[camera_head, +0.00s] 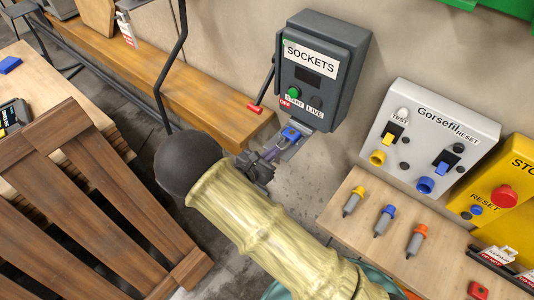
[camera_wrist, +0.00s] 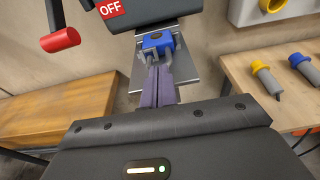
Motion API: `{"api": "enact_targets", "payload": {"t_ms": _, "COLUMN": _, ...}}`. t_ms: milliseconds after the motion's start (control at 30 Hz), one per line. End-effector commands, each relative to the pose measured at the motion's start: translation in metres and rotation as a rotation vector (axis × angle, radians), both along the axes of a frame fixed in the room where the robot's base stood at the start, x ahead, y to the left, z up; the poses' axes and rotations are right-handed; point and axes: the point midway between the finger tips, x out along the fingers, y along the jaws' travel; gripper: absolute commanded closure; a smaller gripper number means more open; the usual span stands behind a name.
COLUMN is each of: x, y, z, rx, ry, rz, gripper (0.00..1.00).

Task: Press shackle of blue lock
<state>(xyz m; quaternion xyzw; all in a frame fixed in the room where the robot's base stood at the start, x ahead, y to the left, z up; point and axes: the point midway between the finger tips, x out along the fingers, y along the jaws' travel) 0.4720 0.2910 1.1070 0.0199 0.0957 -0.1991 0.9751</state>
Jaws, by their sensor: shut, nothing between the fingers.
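The blue lock (camera_wrist: 156,42) sits on a grey metal plate (camera_wrist: 184,74) below the sockets box. It also shows as a small blue block in the head view (camera_head: 291,134). Its grey shackle (camera_wrist: 145,58) points toward my gripper. My gripper (camera_wrist: 157,70) is shut and empty, with its purple-grey fingertips right at the shackle. The fingers partly hide the shackle, so I cannot tell whether they touch it. In the head view my gripper (camera_head: 272,150) is just left of and below the lock.
The dark sockets box (camera_head: 322,70) hangs above the lock, with a red-handled lever (camera_head: 255,108) at its left. A wooden bench (camera_head: 170,75) lies left. A wooden shelf (camera_head: 345,215) with several coloured plugs is right, below a white panel (camera_head: 430,135). A slatted wooden chair (camera_head: 90,200) stands lower left.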

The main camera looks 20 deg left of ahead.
Motion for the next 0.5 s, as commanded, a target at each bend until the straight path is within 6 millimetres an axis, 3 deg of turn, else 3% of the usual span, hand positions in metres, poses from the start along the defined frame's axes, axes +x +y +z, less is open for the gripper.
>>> {"api": "enact_targets", "payload": {"t_ms": 233, "x": 0.0, "y": 0.0, "z": -0.001, "rx": 0.0, "ry": 0.0, "rz": 0.0, "gripper": 1.0}}
{"api": "enact_targets", "payload": {"t_ms": 500, "x": 0.019, "y": -0.008, "z": -0.002, "rx": -0.001, "ry": 0.0, "rz": -0.001, "gripper": 1.0}}
